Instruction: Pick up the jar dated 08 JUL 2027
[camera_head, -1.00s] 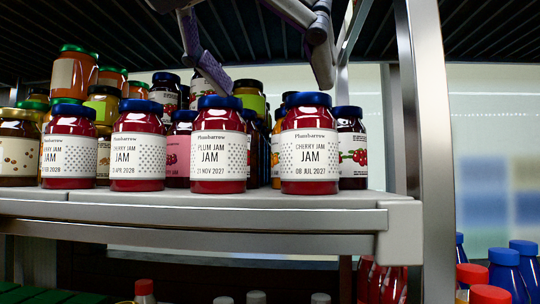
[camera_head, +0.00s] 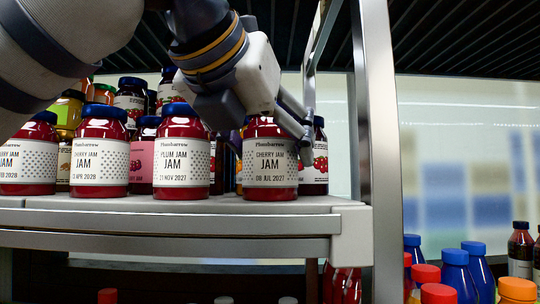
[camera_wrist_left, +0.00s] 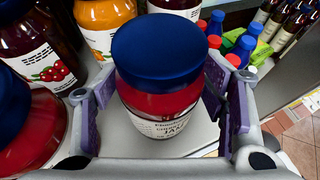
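The jar dated 08 JUL 2027 (camera_head: 270,172) is a red cherry jam jar with a white label. It stands upright near the right end of the shelf's front row, its lid hidden by my gripper in the head view. In the left wrist view the same jar (camera_wrist_left: 160,100) shows its blue lid and stands between the fingers. My left gripper (camera_wrist_left: 160,82) is open around it, with gaps between the purple finger pads and the glass. In the head view the left gripper (camera_head: 285,128) reaches down over the jar from above. My right gripper is not in view.
A plum jam jar dated 21 NOV 2027 (camera_head: 181,160) stands close on the left. A cherry-pictured jar (camera_head: 316,165) stands behind right. More jars line the shelf (camera_head: 170,220). A metal post (camera_head: 374,130) rises at right. Blue-capped bottles (camera_head: 456,272) stand lower right.

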